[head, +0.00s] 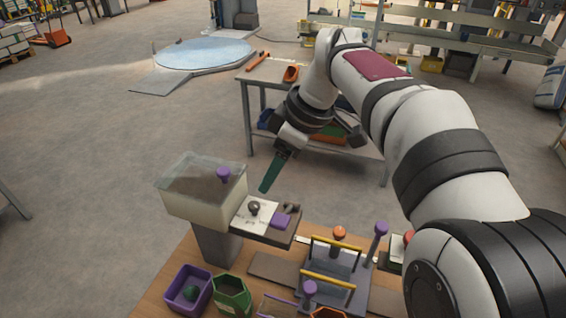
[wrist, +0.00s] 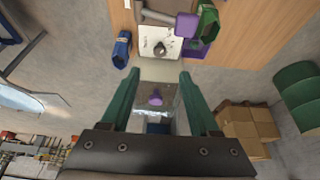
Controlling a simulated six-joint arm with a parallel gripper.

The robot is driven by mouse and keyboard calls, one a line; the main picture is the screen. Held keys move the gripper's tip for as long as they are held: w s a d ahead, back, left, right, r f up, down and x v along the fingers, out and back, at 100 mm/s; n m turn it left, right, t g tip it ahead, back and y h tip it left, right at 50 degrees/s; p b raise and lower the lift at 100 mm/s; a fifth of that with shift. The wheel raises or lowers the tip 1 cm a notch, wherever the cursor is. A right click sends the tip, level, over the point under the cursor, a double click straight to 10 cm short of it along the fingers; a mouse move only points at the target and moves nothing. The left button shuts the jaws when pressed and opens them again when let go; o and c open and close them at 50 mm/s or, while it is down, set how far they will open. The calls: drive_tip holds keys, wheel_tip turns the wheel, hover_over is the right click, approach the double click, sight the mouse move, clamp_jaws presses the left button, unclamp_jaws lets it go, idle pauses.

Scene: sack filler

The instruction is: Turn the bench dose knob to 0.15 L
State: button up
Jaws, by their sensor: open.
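The dose knob (head: 253,208) is a small dark round knob on a white dial plate (head: 243,222) at the bench's far left corner. In the wrist view the knob (wrist: 160,48) shows near the top middle, with dark marks around it on the plate. The marks are too small to read, so I cannot tell the knob's setting. My gripper (head: 267,186) has green fingers and hangs above and beyond the plate, apart from the knob. In the wrist view my gripper (wrist: 158,88) is open with nothing between its fingers.
A clear-topped hopper (head: 190,201) with a purple knob (head: 223,174) stands left of the plate. A purple block (head: 281,220) sits right of it. Purple (head: 174,299) and green (head: 231,306) bins and a yellow-handled fixture (head: 330,275) are nearer. Another table (head: 246,90) stands behind.

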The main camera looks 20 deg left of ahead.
sight(255, 205)
drive_tip(key=x, duration=1)
drive_tip(key=shift+d, duration=0.1)
clamp_jaws()
